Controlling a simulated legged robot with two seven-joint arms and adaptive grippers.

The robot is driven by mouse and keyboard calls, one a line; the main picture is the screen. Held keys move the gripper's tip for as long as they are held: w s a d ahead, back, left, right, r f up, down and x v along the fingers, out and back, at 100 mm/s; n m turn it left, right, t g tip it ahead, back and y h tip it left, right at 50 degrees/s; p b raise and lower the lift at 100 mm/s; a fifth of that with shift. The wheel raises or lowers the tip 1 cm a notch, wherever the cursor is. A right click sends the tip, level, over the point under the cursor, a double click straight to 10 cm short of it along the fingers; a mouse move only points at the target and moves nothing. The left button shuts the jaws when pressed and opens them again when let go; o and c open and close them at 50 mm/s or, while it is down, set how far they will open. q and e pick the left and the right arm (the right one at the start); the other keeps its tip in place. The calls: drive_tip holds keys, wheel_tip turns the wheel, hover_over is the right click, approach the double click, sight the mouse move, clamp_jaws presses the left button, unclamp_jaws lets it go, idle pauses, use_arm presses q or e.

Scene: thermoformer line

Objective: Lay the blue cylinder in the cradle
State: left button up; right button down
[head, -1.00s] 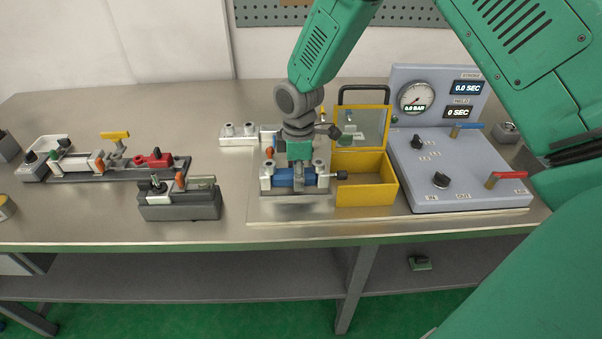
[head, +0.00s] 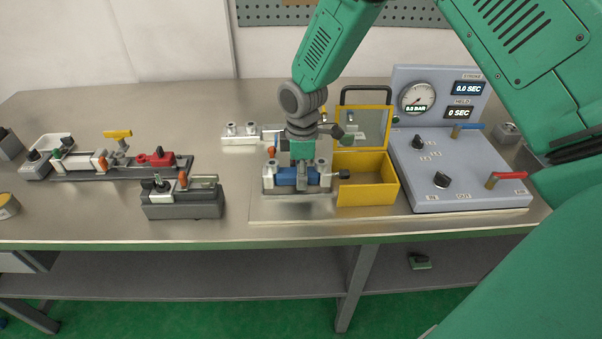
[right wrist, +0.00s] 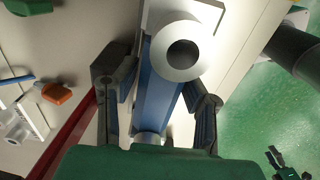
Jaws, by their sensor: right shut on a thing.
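The blue cylinder (head: 287,177) has pale metal ends and lies level, left to right, in front of the yellow box's left side. My right gripper (head: 304,181) points down and is shut on its middle. In the right wrist view the blue body (right wrist: 158,88) lies between the two dark fingers, with a round, bored metal end above. I cannot clearly tell the cradle apart; pale metal shows around and under the cylinder, and whether they touch is unclear. My left gripper is not in view.
A yellow open box (head: 366,193) with a raised clear lid stands just right of the cylinder. Right of it is a blue-grey console (head: 455,185) with gauge and levers. A grey clamp block (head: 183,208) and a long fixture (head: 120,172) stand left. A pale two-post block (head: 240,138) lies behind.

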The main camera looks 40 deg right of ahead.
drive_tip(key=shift+d+f, duration=0.6)
drive_tip(key=shift+d, duration=0.1)
drive_tip(key=shift+a+r+p, duration=0.4)
drive_tip(key=shift+a+r, duration=0.15)
drive_tip(key=shift+r, duration=0.05)
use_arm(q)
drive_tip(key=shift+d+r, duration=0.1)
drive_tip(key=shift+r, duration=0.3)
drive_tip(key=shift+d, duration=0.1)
use_arm(e)
drive_tip(key=shift+d, duration=0.15)
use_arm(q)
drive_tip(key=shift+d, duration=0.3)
use_arm(e)
drive_tip(key=shift+d+f, duration=0.15)
drive_tip(key=shift+d, duration=0.15)
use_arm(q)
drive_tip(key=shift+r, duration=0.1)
use_arm(e)
drive_tip(key=shift+a, duration=0.1)
drive_tip(key=shift+a, duration=0.5)
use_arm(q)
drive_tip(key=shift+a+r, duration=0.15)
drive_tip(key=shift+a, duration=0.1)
use_arm(e)
drive_tip(key=shift+a, duration=0.3)
